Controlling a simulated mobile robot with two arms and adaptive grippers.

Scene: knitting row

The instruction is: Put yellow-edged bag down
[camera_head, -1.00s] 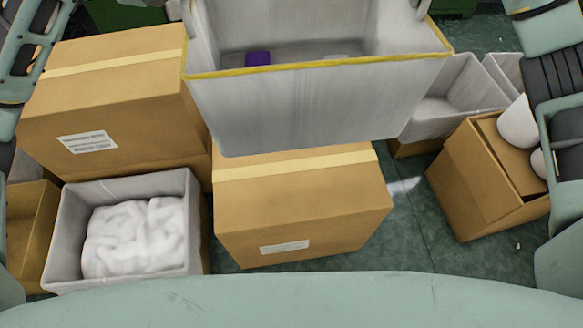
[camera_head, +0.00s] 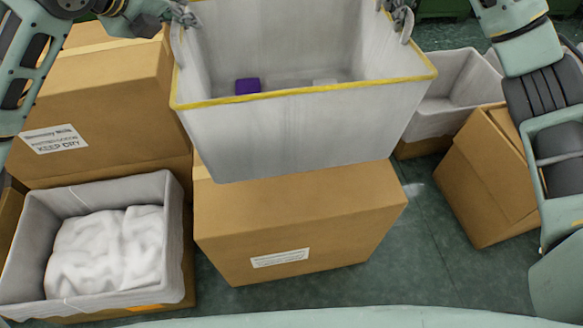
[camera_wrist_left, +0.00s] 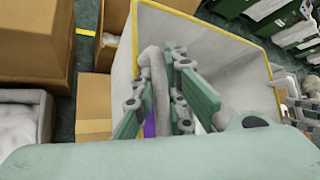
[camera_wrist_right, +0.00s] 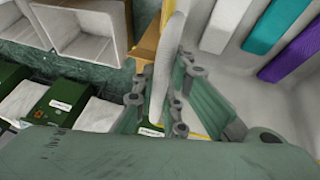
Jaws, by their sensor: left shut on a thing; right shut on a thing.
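The yellow-edged bag (camera_head: 300,130) is a pale grey open bag with a yellow rim, upright at the top middle of the head view, in front of and above a closed cardboard box (camera_head: 300,215). A purple item (camera_head: 247,86) and a whitish one lie inside it. My left gripper (camera_head: 182,16) is shut on the bag's left handle; the left wrist view shows the fingers (camera_wrist_left: 160,95) around the grey strap. My right gripper (camera_head: 397,14) is shut on the right handle, also seen in the right wrist view (camera_wrist_right: 160,90). The bag's underside is hidden.
A grey bin with white fabric (camera_head: 105,250) stands at lower left. A large labelled box (camera_head: 100,110) is behind it. Empty grey bins (camera_head: 450,90) and a cardboard box (camera_head: 485,180) stand on the right. Green floor (camera_head: 430,240) shows between the boxes.

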